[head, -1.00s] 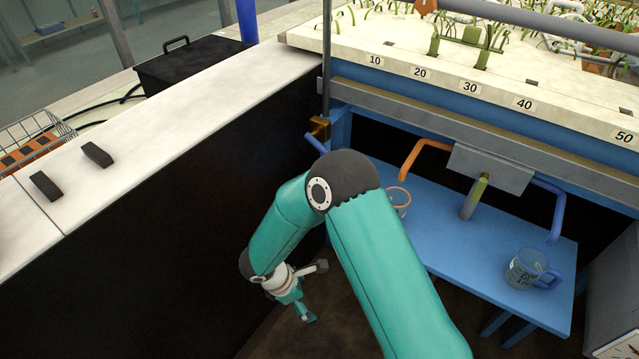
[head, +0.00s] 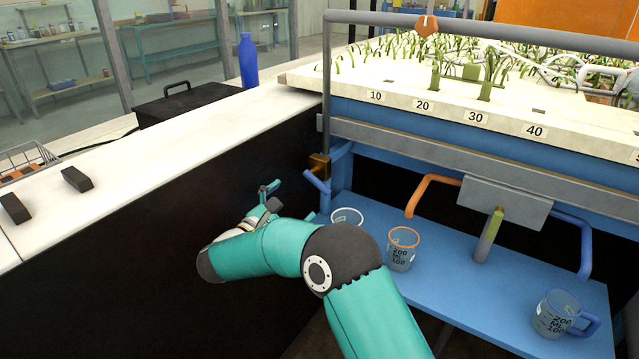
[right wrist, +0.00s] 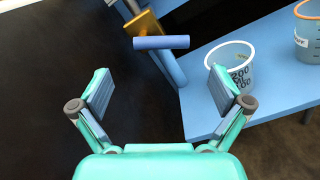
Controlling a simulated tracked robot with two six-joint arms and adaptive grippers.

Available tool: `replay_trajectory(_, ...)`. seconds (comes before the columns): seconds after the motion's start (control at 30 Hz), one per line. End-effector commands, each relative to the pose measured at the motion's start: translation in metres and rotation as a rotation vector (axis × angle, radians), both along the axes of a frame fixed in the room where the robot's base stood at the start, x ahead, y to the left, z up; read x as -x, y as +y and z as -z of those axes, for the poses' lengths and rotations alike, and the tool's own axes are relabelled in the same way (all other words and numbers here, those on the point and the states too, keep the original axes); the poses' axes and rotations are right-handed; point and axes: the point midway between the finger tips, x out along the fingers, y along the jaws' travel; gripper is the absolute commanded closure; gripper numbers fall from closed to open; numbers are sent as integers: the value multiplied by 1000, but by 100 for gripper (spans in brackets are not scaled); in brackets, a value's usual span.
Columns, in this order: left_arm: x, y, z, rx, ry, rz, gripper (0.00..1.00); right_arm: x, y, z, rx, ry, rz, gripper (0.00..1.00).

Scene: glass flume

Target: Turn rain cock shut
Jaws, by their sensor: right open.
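The cock has a small brass body (head: 319,165) on the grey upright at the left end of the blue bench, with a blue lever (head: 317,182). In the right wrist view the brass body (right wrist: 145,22) is at the top, and the lever (right wrist: 160,42) lies crosswise over a blue pipe. My right gripper (head: 289,202) is open and empty, below and left of the lever in the head view. In the right wrist view the lever is beyond the open fingers (right wrist: 159,82), apart from them. My left gripper is not in view.
A clear beaker (head: 347,217) stands on the blue shelf (head: 455,285) close to my right gripper. An orange-rimmed beaker (head: 403,250) and a blue-handled jug (head: 558,314) stand farther right. A dark panel (head: 150,235) is on the left. An orange pipe (head: 428,181) hangs above the shelf.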

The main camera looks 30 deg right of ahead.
Motion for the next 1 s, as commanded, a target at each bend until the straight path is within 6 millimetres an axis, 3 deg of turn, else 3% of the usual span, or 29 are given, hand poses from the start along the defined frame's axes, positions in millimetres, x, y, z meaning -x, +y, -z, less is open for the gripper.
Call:
replay_trajectory(0.2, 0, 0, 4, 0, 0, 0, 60, -18, -47, 1, -1, -1, 4, 0)
replay_trajectory(0.43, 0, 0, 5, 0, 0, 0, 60, -32, -80, 1, -1, -1, 3, 0)
replay_trajectory(0.6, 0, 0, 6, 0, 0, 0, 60, -37, -91, 1, -1, 2, 1, 0)
replay_trajectory(0.9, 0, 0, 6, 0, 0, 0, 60, -37, -93, 1, -1, 2, 1, 0)
replay_trajectory(1.0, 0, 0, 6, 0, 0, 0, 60, -37, -93, 1, -1, 2, 1, 13)
